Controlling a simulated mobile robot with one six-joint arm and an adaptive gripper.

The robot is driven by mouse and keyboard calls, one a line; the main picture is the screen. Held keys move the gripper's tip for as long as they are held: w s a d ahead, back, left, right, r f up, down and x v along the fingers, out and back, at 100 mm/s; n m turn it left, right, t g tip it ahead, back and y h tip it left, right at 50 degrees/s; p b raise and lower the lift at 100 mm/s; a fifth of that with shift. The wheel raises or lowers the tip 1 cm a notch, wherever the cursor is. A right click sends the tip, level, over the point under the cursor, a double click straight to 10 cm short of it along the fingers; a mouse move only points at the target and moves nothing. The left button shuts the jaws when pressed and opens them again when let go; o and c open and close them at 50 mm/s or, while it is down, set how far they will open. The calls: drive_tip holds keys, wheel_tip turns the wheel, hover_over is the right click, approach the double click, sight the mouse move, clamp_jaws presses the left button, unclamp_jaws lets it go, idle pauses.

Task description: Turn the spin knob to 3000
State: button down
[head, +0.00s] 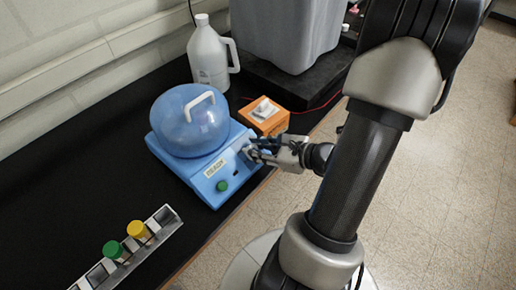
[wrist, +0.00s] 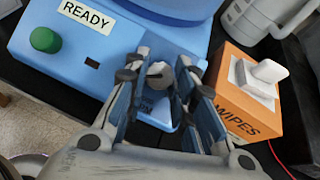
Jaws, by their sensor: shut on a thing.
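The spin knob (wrist: 160,75) is a small grey knob on the front of a blue centrifuge (head: 178,163). A domed blue lid with a white handle (head: 199,106) covers the centrifuge. My gripper (wrist: 160,85) is at the front panel, with its fingers on both sides of the knob and shut on it. In the head view my gripper (head: 258,152) hides most of the knob. The number the knob points to cannot be read. A "READY" label (wrist: 90,16) and a green button (wrist: 45,39) are left of the knob in the wrist view.
An orange wipes box (head: 265,120) stands close to the right of the centrifuge. A white jug (head: 209,58) and a large grey container (head: 285,35) are behind. A metal rack (head: 165,218) holds a green-capped and a yellow-capped tube at the front left.

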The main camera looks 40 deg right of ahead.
idle(0.3)
drive_tip(key=c, duration=1.3)
unclamp_jaws()
drive_tip(key=shift+c, duration=0.2)
drive_tip(key=v, duration=1.2)
